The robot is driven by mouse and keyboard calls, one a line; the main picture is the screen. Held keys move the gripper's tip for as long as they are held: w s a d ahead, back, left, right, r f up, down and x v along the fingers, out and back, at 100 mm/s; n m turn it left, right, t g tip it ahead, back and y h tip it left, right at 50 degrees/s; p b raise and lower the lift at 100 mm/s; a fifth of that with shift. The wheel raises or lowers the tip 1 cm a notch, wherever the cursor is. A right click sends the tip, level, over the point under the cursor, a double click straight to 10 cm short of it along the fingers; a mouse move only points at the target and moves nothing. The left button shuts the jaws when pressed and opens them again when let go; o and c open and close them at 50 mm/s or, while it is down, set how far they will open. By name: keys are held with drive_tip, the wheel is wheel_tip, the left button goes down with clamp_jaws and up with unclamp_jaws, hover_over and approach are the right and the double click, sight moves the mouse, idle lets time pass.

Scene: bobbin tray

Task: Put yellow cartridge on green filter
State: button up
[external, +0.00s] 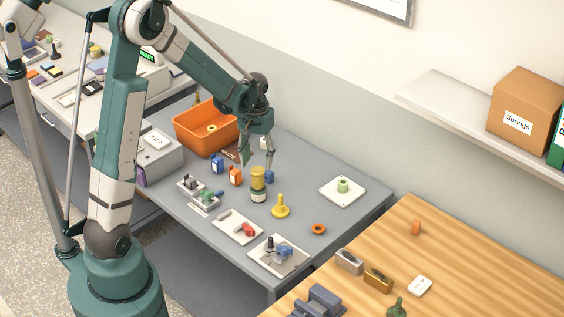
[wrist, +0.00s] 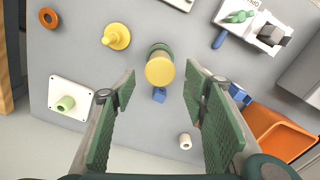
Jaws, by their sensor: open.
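The yellow cartridge (external: 258,172), a plain upright cylinder, sits on top of a dark green and white cylinder, which looks like the green filter (external: 258,196), on the grey table. In the wrist view the yellow cartridge (wrist: 160,71) shows its round top, with the green filter (wrist: 159,47) partly hidden behind it. The stack looks upright. My gripper (external: 257,160) is open just above the cartridge. In the wrist view its two fingers (wrist: 160,76) are spread wide, one on each side of the cartridge, with clear gaps.
A small blue block (external: 269,177) stands close beside the stack. A yellow knobbed piece (external: 281,208) and an orange ring (external: 318,229) lie nearer the front. A white plate (external: 330,192) bears a pale green spool. An orange bin (external: 190,136) stands behind.

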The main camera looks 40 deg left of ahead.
drive_tip(key=shift+r, duration=2.25)
drive_tip(key=s+d+r+m+t, duration=0.25)
drive_tip(key=s+d+r, duration=0.25)
drive_tip(key=s+r, duration=0.7)
drive_tip(key=s+d+r+m+t, duration=0.1)
drive_tip(key=s+d+r+t, duration=0.1)
drive_tip(key=s, duration=0.5)
drive_tip(key=s+d+r+m+t, duration=0.1)
drive_tip(key=s+d+r+t, duration=0.1)
drive_tip(key=s, duration=0.5)
drive_tip(key=shift+d+r+t, duration=0.35)
drive_tip(key=shift+d+r, duration=0.15)
drive_tip(key=shift+r, duration=0.35)
drive_tip(key=shift+f, duration=0.15)
wheel_tip(320, 180, down, 9)
drive_tip(key=b, duration=0.9)
